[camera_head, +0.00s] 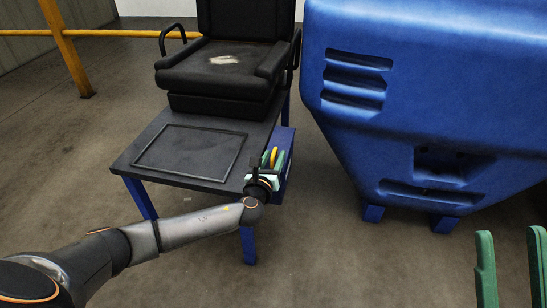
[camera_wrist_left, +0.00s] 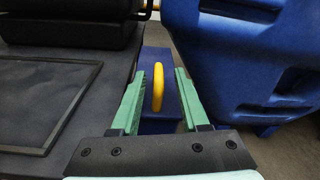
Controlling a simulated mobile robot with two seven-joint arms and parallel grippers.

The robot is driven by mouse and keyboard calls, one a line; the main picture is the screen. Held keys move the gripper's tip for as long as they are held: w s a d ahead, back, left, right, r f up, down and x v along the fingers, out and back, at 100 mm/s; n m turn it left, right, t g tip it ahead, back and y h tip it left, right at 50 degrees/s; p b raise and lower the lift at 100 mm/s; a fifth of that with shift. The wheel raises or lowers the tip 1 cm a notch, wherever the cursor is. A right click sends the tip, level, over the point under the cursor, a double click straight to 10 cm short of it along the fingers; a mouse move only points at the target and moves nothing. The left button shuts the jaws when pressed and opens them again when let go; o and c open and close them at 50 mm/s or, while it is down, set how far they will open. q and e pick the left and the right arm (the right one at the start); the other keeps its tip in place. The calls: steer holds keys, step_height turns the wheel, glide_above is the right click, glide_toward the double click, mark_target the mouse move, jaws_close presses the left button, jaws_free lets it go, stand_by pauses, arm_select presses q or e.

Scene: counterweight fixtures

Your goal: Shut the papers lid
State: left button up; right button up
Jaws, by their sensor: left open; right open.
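A blue box (camera_head: 288,139) hangs at the right side of the dark table. It also shows in the left wrist view (camera_wrist_left: 155,60), with a curved yellow handle (camera_wrist_left: 158,88) on it. I take this box's top as the papers lid; no label shows, and I cannot tell how far it is open. My left gripper (camera_head: 273,156) is open over the box. Its green fingers stand on either side of the yellow handle, with gaps between. My right gripper (camera_head: 510,236) is open and empty at the lower right, well away from the box.
The dark table (camera_head: 130,158) has a thin rectangular frame (camera_head: 190,150) on its top and a black seat (camera_head: 222,65) at the back. A large blue moulded body (camera_head: 420,90) stands close on the right. A yellow rail (camera_head: 66,45) is at back left. The front floor is clear.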

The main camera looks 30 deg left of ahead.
arm_select(q)
steer(key=p+v, duration=0.4)
steer(key=v, duration=0.8)
steer(key=shift+s+p, duration=0.25)
steer(key=shift+p, duration=0.05)
arm_select(e)
steer(key=shift+n, duration=0.4)
steer(key=r, duration=0.4)
steer(key=shift+d+r, duration=0.25)
steer(key=shift+r, duration=0.15)
arm_select(q)
steer(key=shift+d, duration=0.15)
arm_select(e)
steer(key=shift+s+f, duration=0.1)
